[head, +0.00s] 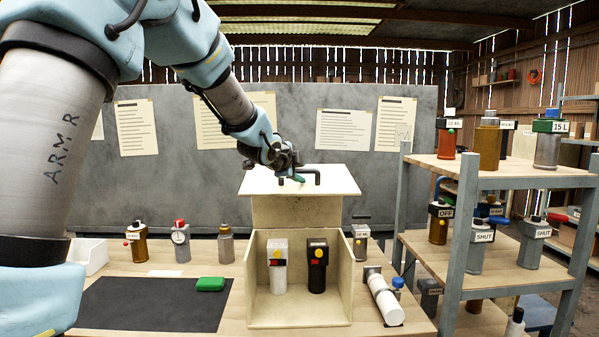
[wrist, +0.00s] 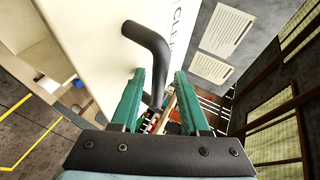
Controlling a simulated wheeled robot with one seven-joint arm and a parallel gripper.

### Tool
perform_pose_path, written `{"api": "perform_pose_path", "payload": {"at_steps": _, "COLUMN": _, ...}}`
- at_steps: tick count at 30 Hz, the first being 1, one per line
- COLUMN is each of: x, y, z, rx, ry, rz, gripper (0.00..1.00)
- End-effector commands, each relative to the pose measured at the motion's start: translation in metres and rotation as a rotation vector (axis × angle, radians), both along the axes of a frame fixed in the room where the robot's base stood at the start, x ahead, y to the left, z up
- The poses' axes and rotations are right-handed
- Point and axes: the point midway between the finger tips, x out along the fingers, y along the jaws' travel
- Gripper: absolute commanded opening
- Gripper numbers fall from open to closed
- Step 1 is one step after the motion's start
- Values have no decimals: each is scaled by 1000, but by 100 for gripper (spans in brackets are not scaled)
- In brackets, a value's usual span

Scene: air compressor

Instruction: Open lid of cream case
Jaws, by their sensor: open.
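The cream case (head: 258,315) stands on the workbench with its inside visible. A white bottle (head: 278,268) and a black bottle (head: 317,265) stand in it. The cream lid (head: 335,184) is a panel raised above the case, over an upright cream board (head: 297,212). A bent black handle (head: 313,174) is on the lid. My gripper (head: 295,177) is at the handle, with its green fingers apart. In the wrist view, the handle (wrist: 148,45) rises from the lid (wrist: 95,25), and its lower end shows between the open fingers (wrist: 157,82). Contact cannot be told.
A dark mat (head: 150,305) with a green object (head: 210,284) lies left of the case. Several labelled bottles stand behind it. A white cylinder (head: 385,300) lies at the case's right. A metal shelf (head: 470,240) with several containers stands farther right.

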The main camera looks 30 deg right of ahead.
Motion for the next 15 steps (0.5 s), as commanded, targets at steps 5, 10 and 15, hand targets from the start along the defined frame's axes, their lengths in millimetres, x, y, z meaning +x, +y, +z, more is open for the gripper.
{"api": "perform_pose_path", "payload": {"at_steps": 5, "x": -4, "y": 7, "z": 1, "rx": 2, "ry": 1, "rz": 1, "gripper": 50}}
{"api": "perform_pose_path", "payload": {"at_steps": 10, "x": -20, "y": 26, "z": 13, "rx": 0, "ry": -1, "rz": 3, "gripper": 50}}
{"api": "perform_pose_path", "payload": {"at_steps": 15, "x": -40, "y": 49, "z": 28, "rx": 1, "ry": -2, "rz": 2, "gripper": 50}}
